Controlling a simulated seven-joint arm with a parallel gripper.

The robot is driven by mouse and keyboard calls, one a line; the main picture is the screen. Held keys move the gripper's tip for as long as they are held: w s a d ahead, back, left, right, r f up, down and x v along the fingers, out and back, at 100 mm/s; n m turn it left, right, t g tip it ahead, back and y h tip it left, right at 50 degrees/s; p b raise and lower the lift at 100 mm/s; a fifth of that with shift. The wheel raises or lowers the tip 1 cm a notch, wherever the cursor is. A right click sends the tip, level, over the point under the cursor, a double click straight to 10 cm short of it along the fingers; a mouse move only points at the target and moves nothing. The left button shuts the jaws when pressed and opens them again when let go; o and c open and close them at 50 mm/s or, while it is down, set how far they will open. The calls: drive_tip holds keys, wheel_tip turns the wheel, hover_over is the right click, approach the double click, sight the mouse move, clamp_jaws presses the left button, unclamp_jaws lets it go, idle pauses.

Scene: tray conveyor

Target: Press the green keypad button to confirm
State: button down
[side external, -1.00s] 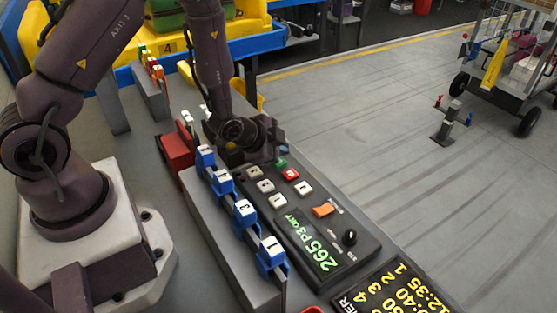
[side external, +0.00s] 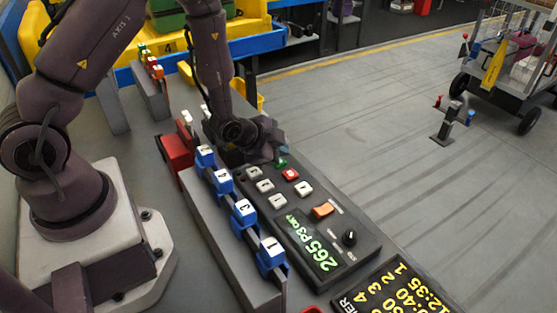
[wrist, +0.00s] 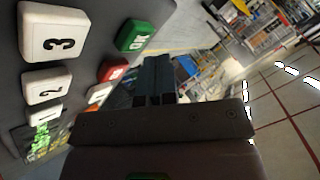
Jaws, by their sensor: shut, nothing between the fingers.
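The green button (side external: 281,163) sits at the far end of the dark keypad panel (side external: 350,265), beside the red button (side external: 290,174). In the wrist view the green button (wrist: 137,36) is marked "OK" and shows at upper middle, with the red button (wrist: 112,70) below it. My gripper (side external: 281,146) is shut and empty, just beyond the green button at the panel's far end. In the wrist view its fingers (wrist: 155,78) point past the green button's right side, apart from it in the picture. Whether they touch it cannot be told.
White number keys (side external: 265,186), an orange switch (side external: 323,210), a black knob (side external: 349,237) and a lit display (side external: 312,246) share the panel. A rail with blue numbered blocks (side external: 243,212) stands close on the left. A red box (side external: 175,156) is behind it.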

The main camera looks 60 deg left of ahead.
drive_tip(key=shift+f, duration=0.35)
drive_tip(key=shift+f, duration=0.45)
idle(0.5)
idle(0.4)
drive_tip(key=shift+r, duration=0.9)
drive_tip(key=shift+r, duration=2.5)
